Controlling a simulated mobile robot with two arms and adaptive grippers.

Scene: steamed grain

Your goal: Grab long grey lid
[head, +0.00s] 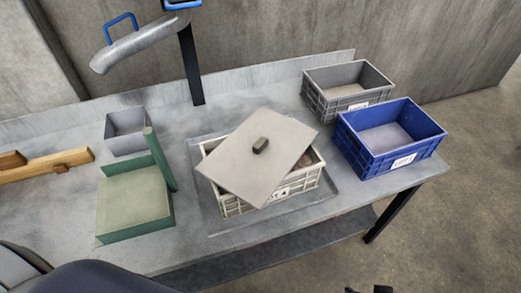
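A flat grey lid (250,170) with a dark block handle (260,145) lies askew on top of a whitish crate (240,207). Its corners stick out past the crate's rim and it covers most of the opening. Small dark parts at the bottom edge, right of centre, look like the tip of my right gripper (369,289). They are well below and to the right of the lid, apart from it, and mostly cut off. My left gripper is not in view.
The crate stands in a shallow tray (212,222) on a grey table. A blue crate (390,165) and a grey crate (312,92), both open, stand at the right. A green stand (104,212), a grey bin (127,145) and wooden beams (45,173) are at the left.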

